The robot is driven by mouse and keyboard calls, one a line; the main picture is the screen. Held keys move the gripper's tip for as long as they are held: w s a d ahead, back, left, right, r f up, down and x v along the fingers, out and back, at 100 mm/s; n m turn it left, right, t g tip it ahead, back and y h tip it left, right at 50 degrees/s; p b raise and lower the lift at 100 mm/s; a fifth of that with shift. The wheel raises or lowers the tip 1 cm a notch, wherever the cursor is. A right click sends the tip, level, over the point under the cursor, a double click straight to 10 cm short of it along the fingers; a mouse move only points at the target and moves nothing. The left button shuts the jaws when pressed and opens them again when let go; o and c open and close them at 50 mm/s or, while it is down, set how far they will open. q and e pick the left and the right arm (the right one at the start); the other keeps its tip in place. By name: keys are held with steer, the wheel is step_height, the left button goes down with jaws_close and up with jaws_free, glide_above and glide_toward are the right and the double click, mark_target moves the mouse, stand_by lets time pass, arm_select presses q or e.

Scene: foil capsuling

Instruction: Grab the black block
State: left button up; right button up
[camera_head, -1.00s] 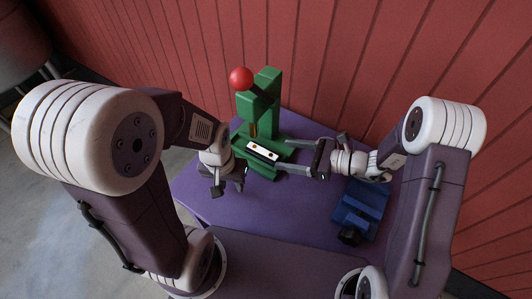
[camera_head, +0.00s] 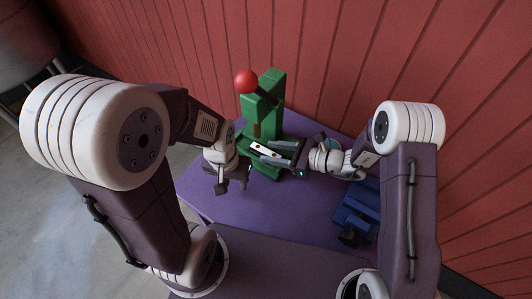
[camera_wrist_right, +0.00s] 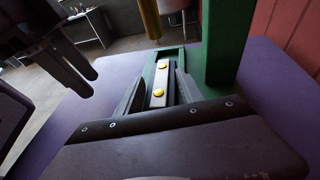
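The black block (camera_head: 262,150) has a pale top with brass dots and lies on the base of the green press (camera_head: 271,103). In the right wrist view the block (camera_wrist_right: 158,88) stands between the two fingers of my right gripper (camera_wrist_right: 160,82). Gaps show on both sides, so the fingers are around it but apart from it. In the head view my right gripper (camera_head: 272,152) reaches in from the right. My left gripper (camera_head: 232,186) is left of and nearer than the block, empty, with its fingers apart.
The press has a red ball knob (camera_head: 246,81) and a brass rod (camera_wrist_right: 149,18) above the block's far end. A blue fixture (camera_head: 357,212) with a black knob stands at the table's right. The purple table (camera_head: 270,205) is clear in front. A red wall (camera_head: 340,60) stands behind.

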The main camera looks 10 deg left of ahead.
mark_target(272, 153)
jaws_close()
